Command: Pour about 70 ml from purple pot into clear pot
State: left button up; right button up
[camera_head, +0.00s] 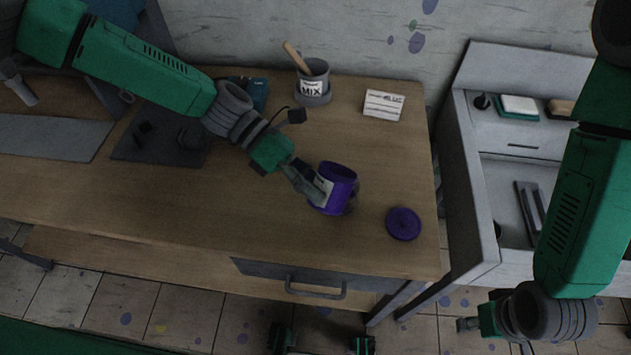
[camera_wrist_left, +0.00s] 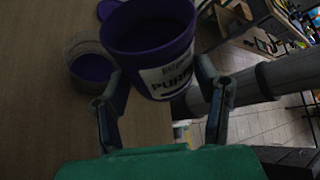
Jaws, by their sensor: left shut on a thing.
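My left gripper (camera_head: 310,184) is shut on the purple pot (camera_head: 339,183), which has a white label. In the left wrist view the purple pot (camera_wrist_left: 150,38) sits between the two fingers (camera_wrist_left: 160,90), with dark purple inside. The clear pot (camera_wrist_left: 88,52) stands beside it, to its left in that view, with purple in its lower part. In the head view the clear pot is mostly hidden behind the purple pot. My right gripper (camera_head: 490,328) hangs low at the bottom right, away from the pots; its fingers are unclear.
A purple lid (camera_head: 403,223) lies on the table (camera_head: 260,225) near its right end. A grey MIX pot (camera_head: 314,83) with a wooden stick and a written card (camera_head: 383,105) are at the back. A grey cabinet with an open drawer (camera_head: 510,190) stands to the right.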

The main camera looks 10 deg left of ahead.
pick_arm(q)
jog(key=shift+r+n+g+y+p, duration=0.15)
jog(key=shift+n+g+y+p, duration=0.15)
jog(key=shift+n+g+p, duration=0.4)
dwell(0.7)
dwell(0.4)
jog(key=shift+w, duration=0.1)
jog(key=shift+n, duration=0.3)
jog(key=shift+g, duration=0.4)
jog(key=shift+p, duration=0.3)
